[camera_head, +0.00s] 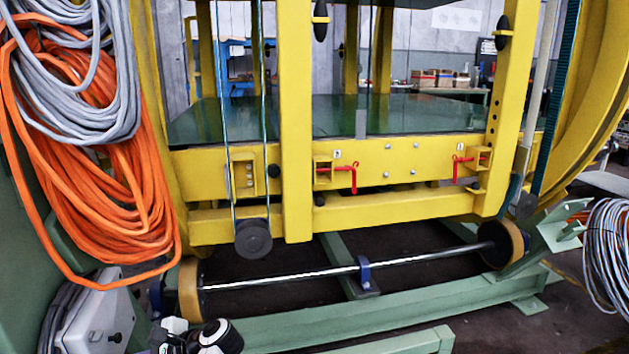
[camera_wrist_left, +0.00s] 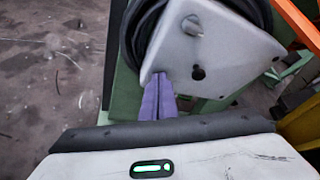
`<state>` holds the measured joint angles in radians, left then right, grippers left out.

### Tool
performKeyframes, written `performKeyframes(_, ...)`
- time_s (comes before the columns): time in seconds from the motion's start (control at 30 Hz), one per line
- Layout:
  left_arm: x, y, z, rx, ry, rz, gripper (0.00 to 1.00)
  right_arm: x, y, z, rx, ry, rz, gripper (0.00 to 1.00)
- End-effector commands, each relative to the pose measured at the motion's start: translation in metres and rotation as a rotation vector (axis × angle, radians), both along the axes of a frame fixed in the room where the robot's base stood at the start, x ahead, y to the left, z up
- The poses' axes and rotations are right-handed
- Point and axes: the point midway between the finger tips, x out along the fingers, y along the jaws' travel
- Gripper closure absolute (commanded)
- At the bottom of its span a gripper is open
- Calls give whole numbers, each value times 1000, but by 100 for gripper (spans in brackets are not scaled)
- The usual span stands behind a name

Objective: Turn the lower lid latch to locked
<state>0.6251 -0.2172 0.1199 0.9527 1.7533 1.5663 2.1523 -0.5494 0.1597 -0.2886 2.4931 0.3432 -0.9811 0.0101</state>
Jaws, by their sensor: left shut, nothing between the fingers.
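Two red latches sit on the yellow lower beam of the ring inverter. The left latch (camera_head: 353,178) has a handle with a bar to the left and an end hanging down. The right latch (camera_head: 457,166) is similar, beside a yellow bracket. I cannot tell which one is the lower lid latch, nor whether either is locked. My left gripper (camera_wrist_left: 159,88) shows in the left wrist view with purple fingers shut and empty, in front of a grey box. In the head view only part of my left arm shows at the bottom, well below and left of both latches. My right gripper is out of view.
The grey box (camera_wrist_left: 215,50) has a knob and a dark hole; it also stands at lower left in the head view (camera_head: 92,325). Orange cables (camera_head: 85,170) hang at left. A roller shaft (camera_head: 290,279) and green base frame (camera_head: 340,318) lie below the beam.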

Motion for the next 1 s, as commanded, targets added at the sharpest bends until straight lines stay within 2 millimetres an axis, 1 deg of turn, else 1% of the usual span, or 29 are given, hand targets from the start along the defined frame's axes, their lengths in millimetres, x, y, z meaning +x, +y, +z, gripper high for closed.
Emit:
performKeyframes(0.53,0,0,-5,-1,0,0,100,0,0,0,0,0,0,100)
performKeyframes(1.0,-12,-3,-10,-5,2,1,100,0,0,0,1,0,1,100)
